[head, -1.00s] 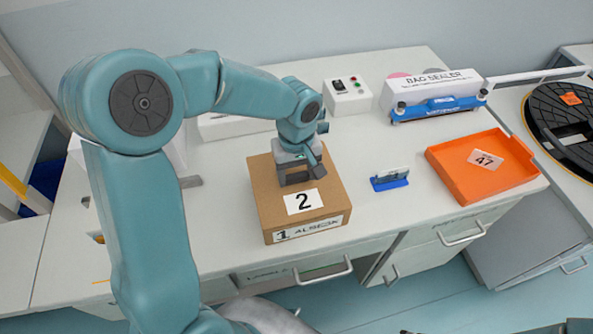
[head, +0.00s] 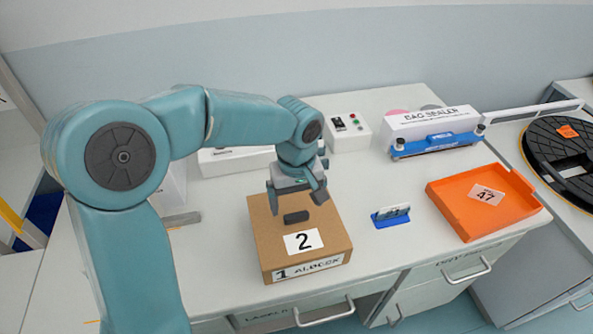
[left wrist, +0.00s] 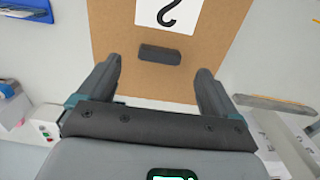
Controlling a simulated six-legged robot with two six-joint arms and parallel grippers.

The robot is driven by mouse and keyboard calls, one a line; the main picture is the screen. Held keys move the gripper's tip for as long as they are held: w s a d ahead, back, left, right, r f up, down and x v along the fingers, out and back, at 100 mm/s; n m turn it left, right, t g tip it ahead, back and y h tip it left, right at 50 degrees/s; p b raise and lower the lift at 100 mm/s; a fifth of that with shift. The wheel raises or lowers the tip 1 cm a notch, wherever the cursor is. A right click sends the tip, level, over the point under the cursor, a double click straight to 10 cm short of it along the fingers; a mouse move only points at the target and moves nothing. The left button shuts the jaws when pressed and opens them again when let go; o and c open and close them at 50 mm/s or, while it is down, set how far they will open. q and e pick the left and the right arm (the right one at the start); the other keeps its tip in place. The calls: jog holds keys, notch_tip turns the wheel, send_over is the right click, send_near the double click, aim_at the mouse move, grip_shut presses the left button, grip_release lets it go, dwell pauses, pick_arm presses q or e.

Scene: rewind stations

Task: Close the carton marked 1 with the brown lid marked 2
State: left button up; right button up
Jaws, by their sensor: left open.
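The carton marked 1 (head: 307,270) stands on the white bench. The brown lid marked 2 (head: 327,222) sits on top of it, covering its top, and looks level. A dark block-like handle (head: 296,217) stands on the lid. My left gripper (head: 296,202) is open just above the lid. In the left wrist view the lid (left wrist: 120,35) fills the middle, with the handle (left wrist: 160,54) between and beyond the two open fingers (left wrist: 160,88), touching neither. My right gripper is not in view.
An orange tray marked 47 (head: 450,212) and a small blue holder (head: 391,221) stand to the right. The bag sealer (head: 435,144) and a white switch box (head: 347,132) are behind. A black reel (head: 540,150) is at far right.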

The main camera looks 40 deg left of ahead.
aim_at(296, 216)
pick_arm(q)
notch_tip(296, 216, up, 12)
jog(key=shift+f+p, duration=0.2)
jog(key=shift+p, duration=0.1)
jog(key=shift+s, duration=0.1)
dwell(0.4)
